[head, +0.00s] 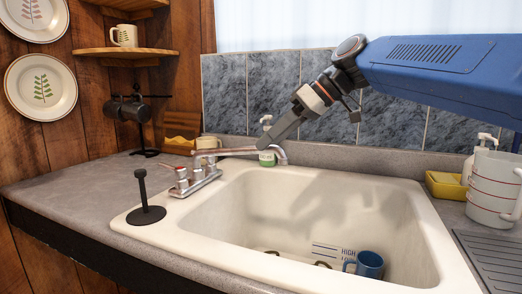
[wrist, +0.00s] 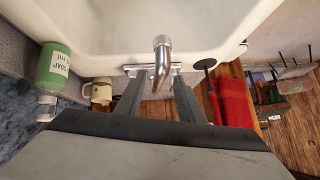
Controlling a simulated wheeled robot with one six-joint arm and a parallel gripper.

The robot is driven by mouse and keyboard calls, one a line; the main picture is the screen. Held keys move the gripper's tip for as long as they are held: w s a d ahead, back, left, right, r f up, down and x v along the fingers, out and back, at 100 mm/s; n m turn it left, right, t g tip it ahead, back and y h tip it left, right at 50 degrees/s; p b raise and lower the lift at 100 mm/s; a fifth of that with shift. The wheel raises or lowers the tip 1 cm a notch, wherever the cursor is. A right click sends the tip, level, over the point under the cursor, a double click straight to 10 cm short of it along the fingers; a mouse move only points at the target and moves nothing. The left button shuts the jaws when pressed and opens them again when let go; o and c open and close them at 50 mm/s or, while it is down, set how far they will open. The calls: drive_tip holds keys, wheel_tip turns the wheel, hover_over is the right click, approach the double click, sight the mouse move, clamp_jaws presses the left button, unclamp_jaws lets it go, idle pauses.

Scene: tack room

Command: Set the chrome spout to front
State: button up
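The chrome spout (head: 235,151) reaches from the faucet base (head: 195,181) at the sink's left rim out over the basin, pointing right in the head view. In the wrist view the spout (wrist: 162,62) lies between the two fingers, its tip toward the basin. My gripper (head: 272,137) comes down from the upper right, with its fingertips close to the spout's outer end. In the wrist view my gripper (wrist: 157,80) is open, with a gap between each finger and the spout. I cannot tell how far above the spout the fingertips are.
A soap bottle (head: 267,158) stands behind the spout. A cream mug (head: 207,143) is near the faucet. A black stand (head: 146,212) rises at the front left rim. A blue mug (head: 369,264) sits in the basin (head: 300,215). A white pitcher (head: 493,190) stands at right.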

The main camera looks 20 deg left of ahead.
drive_tip(key=shift+x, duration=1.95)
clamp_jaws()
